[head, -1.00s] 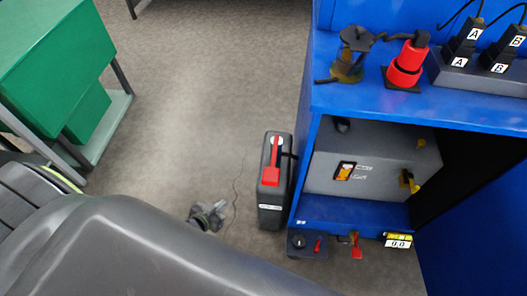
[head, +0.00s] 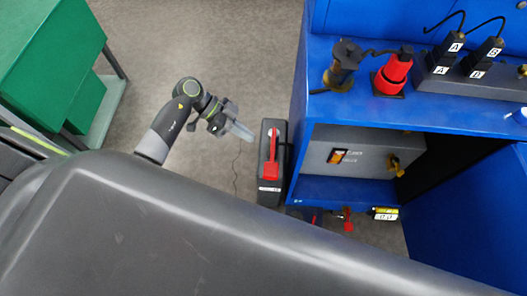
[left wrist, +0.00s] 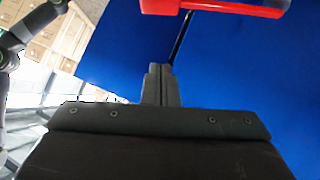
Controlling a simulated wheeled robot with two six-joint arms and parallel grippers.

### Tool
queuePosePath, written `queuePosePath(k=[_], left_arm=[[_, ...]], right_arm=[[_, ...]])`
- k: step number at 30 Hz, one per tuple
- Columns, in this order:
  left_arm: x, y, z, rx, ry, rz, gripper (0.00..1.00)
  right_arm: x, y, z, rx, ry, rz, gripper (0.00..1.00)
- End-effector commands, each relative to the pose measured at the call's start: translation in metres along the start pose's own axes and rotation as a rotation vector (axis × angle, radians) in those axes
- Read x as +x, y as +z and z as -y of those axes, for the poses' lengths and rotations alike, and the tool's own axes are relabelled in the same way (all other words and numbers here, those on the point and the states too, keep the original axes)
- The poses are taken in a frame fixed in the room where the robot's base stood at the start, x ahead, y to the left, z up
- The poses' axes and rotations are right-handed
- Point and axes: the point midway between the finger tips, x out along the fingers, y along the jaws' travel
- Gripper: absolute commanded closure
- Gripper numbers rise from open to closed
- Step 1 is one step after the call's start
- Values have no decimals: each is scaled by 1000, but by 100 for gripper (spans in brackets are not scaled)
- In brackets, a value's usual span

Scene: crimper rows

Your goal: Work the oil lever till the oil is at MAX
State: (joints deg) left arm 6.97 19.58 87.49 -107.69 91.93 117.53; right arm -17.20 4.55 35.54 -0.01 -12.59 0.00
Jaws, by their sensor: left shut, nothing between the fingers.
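A black upright box (head: 270,195) with a red lever (head: 271,160) on its top stands on the floor against the left side of the blue bench. My left gripper (head: 241,131) is shut and empty, just left of the box, with a gap to the lever. In the left wrist view, the shut fingertips (left wrist: 160,70) point at a blue panel, and a red bar (left wrist: 215,7), probably the lever, crosses the top edge beyond them. No oil level or MAX mark can be read. My right gripper is not in view.
A small red tap (head: 347,220) and a yellow-edged display (head: 385,213) are below. Grey floor is free to the left.

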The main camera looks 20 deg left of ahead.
Motion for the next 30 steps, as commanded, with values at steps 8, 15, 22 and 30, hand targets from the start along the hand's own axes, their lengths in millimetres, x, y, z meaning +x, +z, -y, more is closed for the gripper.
queuePosePath(k=[8,15,22,30], left_arm=[[-12,0,-3,-35,2,90,100],[-11,0,-3,-35,3,86,100],[8,0,-4,-36,6,81,100],[65,4,-5,-38,8,81,100]], right_arm=[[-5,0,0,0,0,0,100],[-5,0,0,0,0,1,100],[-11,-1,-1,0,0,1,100],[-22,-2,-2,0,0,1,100]])
